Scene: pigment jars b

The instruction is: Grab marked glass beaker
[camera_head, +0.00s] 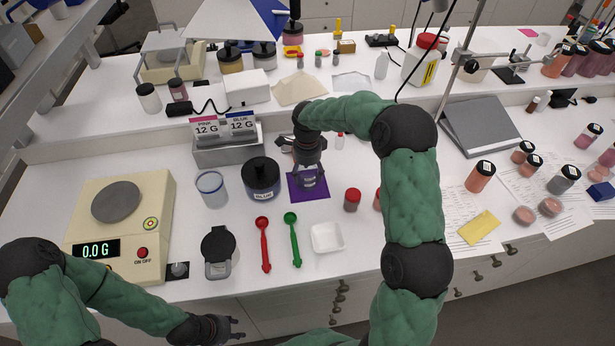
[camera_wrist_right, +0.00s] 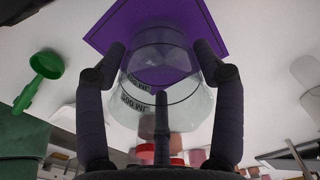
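The marked clear glass beaker (camera_wrist_right: 160,85) shows dark ML lettering in the right wrist view. It stands over a purple mat (camera_wrist_right: 205,18). In the head view the beaker (camera_head: 310,180) is mostly hidden by my right gripper (camera_head: 309,170) over the same mat (camera_head: 322,191). In the wrist view my right gripper (camera_wrist_right: 160,55) has a finger on each side of the beaker and a third in front of it. Whether the fingers press on the glass is unclear. My left gripper (camera_head: 232,328) looks open and empty, low in the head view before the counter's front edge.
Another clear beaker (camera_head: 212,190) and a dark-lidded blue jar (camera_head: 261,180) stand left of the mat. A red-lidded jar (camera_head: 352,200), a white dish (camera_head: 327,237), and red (camera_head: 264,240) and green (camera_head: 292,235) scoops lie near. A scale (camera_head: 120,225) stands at left.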

